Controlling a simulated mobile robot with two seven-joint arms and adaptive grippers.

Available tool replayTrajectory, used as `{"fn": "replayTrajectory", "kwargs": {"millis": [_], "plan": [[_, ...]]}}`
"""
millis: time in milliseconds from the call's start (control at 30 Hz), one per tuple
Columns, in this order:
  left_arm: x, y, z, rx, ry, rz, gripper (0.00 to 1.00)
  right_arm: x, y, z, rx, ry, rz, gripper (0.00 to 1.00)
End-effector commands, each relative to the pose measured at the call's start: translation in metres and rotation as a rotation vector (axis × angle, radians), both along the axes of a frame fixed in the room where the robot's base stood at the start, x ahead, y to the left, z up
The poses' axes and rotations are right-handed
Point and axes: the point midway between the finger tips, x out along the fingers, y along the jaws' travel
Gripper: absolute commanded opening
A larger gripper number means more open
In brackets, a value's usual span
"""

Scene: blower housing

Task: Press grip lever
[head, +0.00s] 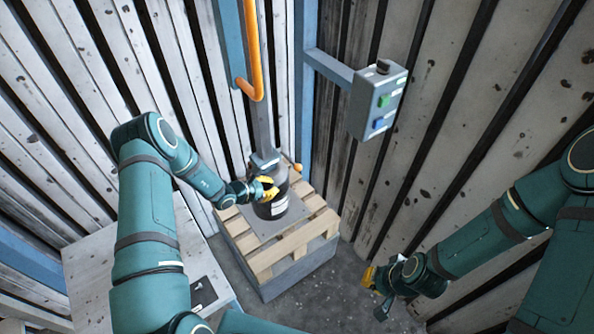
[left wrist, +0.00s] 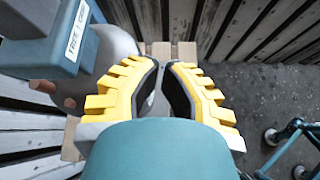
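I cannot single out the grip lever for certain. A vertical grey column (head: 262,120) runs down to a dark labelled cylinder (head: 278,206) on a pallet. A small orange knob (head: 298,167) sticks out right of the column's foot. My left gripper (head: 272,187) is at the cylinder's left side, overlapping it in the head view. In the left wrist view its yellow fingers (left wrist: 165,68) stand a narrow gap apart, with nothing seen between them. A blue-grey labelled block (left wrist: 58,42) and the rounded grey body (left wrist: 118,50) are left of them. My right gripper (head: 370,278) hangs low, right of the pallet; its opening is unclear.
The wooden pallet (head: 262,262) sits on a grey block. A control box (head: 378,98) with green and blue buttons juts out from a blue post. An orange pipe (head: 252,60) runs along the column. Plank walls close in behind; bare floor (head: 345,290) lies right of the pallet.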

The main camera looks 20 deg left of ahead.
Motion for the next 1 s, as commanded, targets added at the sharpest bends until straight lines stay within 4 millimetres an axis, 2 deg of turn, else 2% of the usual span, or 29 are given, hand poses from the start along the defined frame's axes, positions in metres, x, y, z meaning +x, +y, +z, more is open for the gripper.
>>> {"fn": "replayTrajectory", "kwargs": {"millis": [200, 567, 767, 1000], "plan": [[0.010, 0.015, 0.003, -0.019, -0.028, 0.067, 0.00, 0.001, 0.000, 0.001, 0.000, -0.002, -0.002, 0.00], [0.011, 0.014, 0.002, -0.021, -0.028, 0.068, 0.00, 0.001, 0.000, 0.001, 0.000, -0.001, -0.001, 0.00], [0.024, 0.006, -0.008, -0.020, -0.028, 0.066, 0.00, 0.000, 0.000, -0.003, 0.000, 0.001, 0.000, 0.00], [0.057, -0.015, -0.030, -0.019, -0.028, 0.064, 0.00, -0.003, 0.000, -0.011, 0.002, 0.006, 0.006, 0.00]]}}
